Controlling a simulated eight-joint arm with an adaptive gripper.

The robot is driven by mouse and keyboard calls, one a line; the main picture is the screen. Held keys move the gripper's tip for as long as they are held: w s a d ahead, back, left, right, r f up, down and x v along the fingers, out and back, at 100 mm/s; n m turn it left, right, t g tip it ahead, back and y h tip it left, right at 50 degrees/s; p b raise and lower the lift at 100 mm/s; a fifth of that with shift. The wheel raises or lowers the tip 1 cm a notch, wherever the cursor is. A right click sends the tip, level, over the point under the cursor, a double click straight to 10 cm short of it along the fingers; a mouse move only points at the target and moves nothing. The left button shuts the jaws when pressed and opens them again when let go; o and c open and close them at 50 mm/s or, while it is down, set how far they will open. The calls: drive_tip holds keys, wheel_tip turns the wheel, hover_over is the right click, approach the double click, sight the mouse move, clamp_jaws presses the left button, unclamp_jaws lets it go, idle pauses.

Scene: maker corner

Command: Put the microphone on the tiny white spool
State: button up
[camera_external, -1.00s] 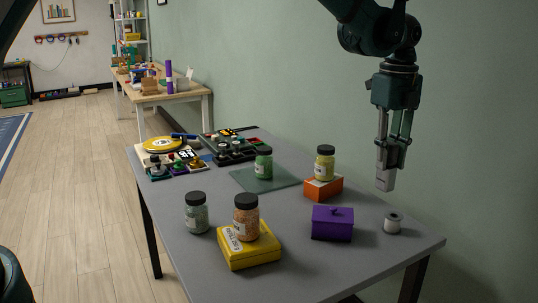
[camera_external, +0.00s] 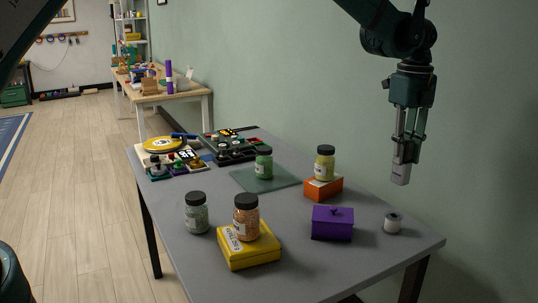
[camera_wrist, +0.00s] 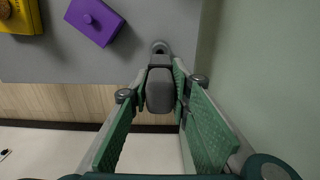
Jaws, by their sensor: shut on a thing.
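My gripper (camera_external: 406,154) hangs above the far right corner of the table, pointing down. It is shut on the microphone (camera_external: 401,174), a grey piece sticking out below the fingertips. In the wrist view the microphone (camera_wrist: 160,92) is a dark grey rounded body between the green finger pads. The tiny white spool (camera_external: 392,223) stands upright on the table near its right corner, below the microphone and apart from it. In the wrist view the spool (camera_wrist: 160,46) shows just beyond the microphone, partly hidden by it.
A purple lidded box (camera_external: 332,224) stands left of the spool. An orange box (camera_external: 323,190) bears a yellow jar (camera_external: 325,164). A yellow box (camera_external: 249,252) bears an orange-filled jar (camera_external: 246,216). The table (camera_external: 364,262) has free room around the spool; its right edge is close.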

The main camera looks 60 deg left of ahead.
sight(399, 185)
drive_tip(key=shift+f, duration=3.1)
drive_tip(key=shift+f, duration=1.85)
drive_tip(key=shift+f, duration=0.2)
drive_tip(key=o, duration=1.1)
drive_tip(key=shift+r, duration=0.2)
wheel_tip(399, 185, up, 12)
